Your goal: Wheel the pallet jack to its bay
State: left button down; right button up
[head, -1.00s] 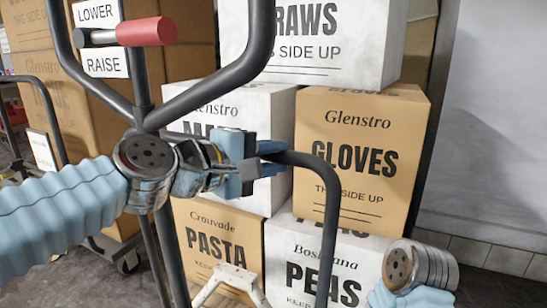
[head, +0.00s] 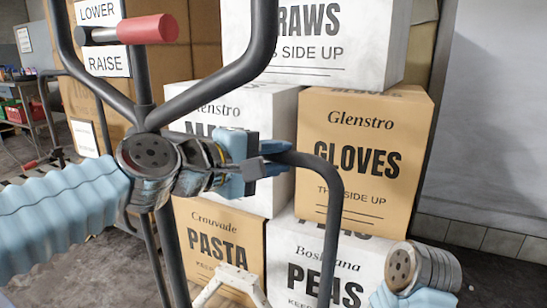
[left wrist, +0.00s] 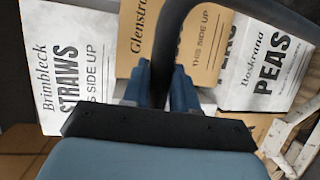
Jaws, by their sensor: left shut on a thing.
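The pallet jack's dark tubular handle (head: 203,97) rises at left of centre in the head view, with a red-gripped lever and LOWER and RAISE labels. My left gripper (head: 272,166) is shut on a dark bent bar (head: 331,215) that appears to belong to the jack. The left wrist view shows the bar (left wrist: 170,45) between the fingers. Stacked cartons, such as the tan GLOVES carton (head: 365,155) and the white PEAS carton (head: 340,262), stand behind the bar. The jack's forks and the bay are not in view. My right gripper is out of view.
A pale wall (head: 490,130) with a tiled base stands at the right, with some dark floor (head: 500,270) before it. A shelf with red and green bins (head: 20,108) stands at the far left. A white frame (head: 237,283) sits low in front of the cartons.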

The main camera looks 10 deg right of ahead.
pick_arm(q)
jog(key=shift+w+d+f, duration=0.1)
jog(key=shift+w+f, duration=0.15)
jog(key=shift+f, duration=0.45)
jog(key=c, duration=0.9)
grip_release()
jog(key=shift+r, duration=0.15)
jog(key=shift+r, duration=0.15)
jog(key=b+v, duration=0.1)
jog(key=v, duration=1.3)
jog(key=shift+d, duration=0.1)
